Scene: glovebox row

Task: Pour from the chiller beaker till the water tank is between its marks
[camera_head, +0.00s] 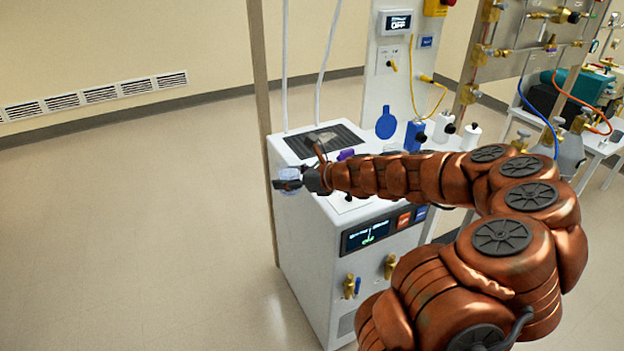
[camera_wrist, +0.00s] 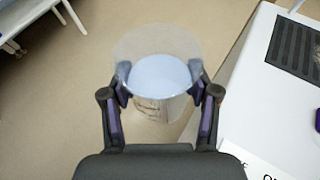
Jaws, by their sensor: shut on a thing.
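My gripper (camera_head: 307,180) is shut on a clear beaker (camera_head: 289,175) at the left edge of the white chiller (camera_head: 310,255). In the wrist view the beaker (camera_wrist: 158,50) sits between the two fingers of my gripper (camera_wrist: 159,88) and holds pale bluish liquid (camera_wrist: 160,73). The beaker is out over the floor beside the chiller, not over its top. The chiller's top has a dark grille (camera_head: 325,140), which also shows in the wrist view (camera_wrist: 297,45). I cannot make out the water tank's level or its marks.
Blue and white bottles (camera_head: 414,135) stand behind my arm. A panel with a display (camera_head: 398,22) and a yellow hose rises at the back. Gas fittings and cylinders (camera_head: 571,150) are at the right. The floor (camera_head: 130,220) to the left is clear.

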